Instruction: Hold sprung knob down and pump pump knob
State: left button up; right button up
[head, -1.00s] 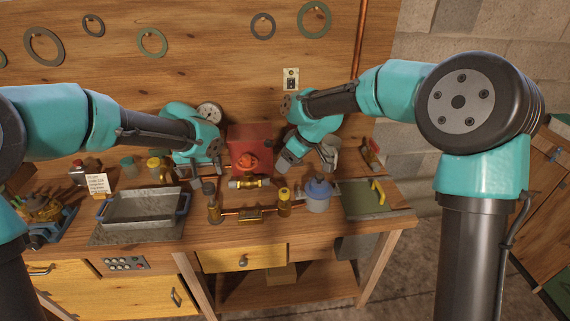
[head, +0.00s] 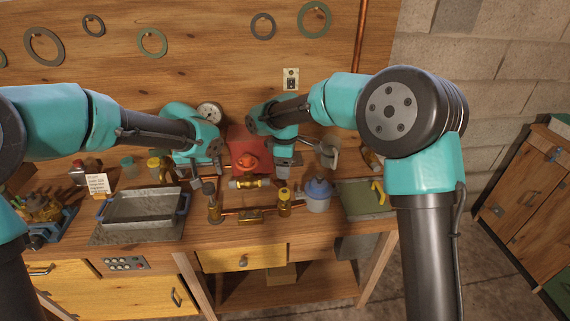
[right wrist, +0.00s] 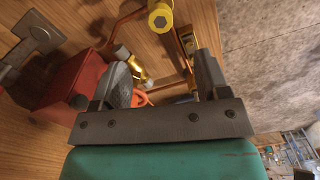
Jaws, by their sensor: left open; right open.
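No label marks which part is the sprung knob or the pump knob. A yellow-topped brass knob (head: 284,196) stands at the right end of a copper pipe; a yellow knob also shows at the top of the right wrist view (right wrist: 160,18). A brass fitting (head: 214,213) stands at the pipe's left end. An orange-red knob (head: 247,161) is on the red box (head: 236,145). My right gripper (head: 283,176) is open and empty, above and behind the yellow-topped knob; its spread fingers show in the right wrist view (right wrist: 165,75). My left gripper (head: 203,182) is open near the left fitting, partly hidden.
A brass valve (head: 250,183) lies before the red box. A metal tray (head: 144,221) is at left, a green board (head: 360,202) at right.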

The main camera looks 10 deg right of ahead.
aim_at(285, 191)
notch_tip(285, 191, down, 12)
jog(key=shift+r, duration=0.1)
dwell(0.5)
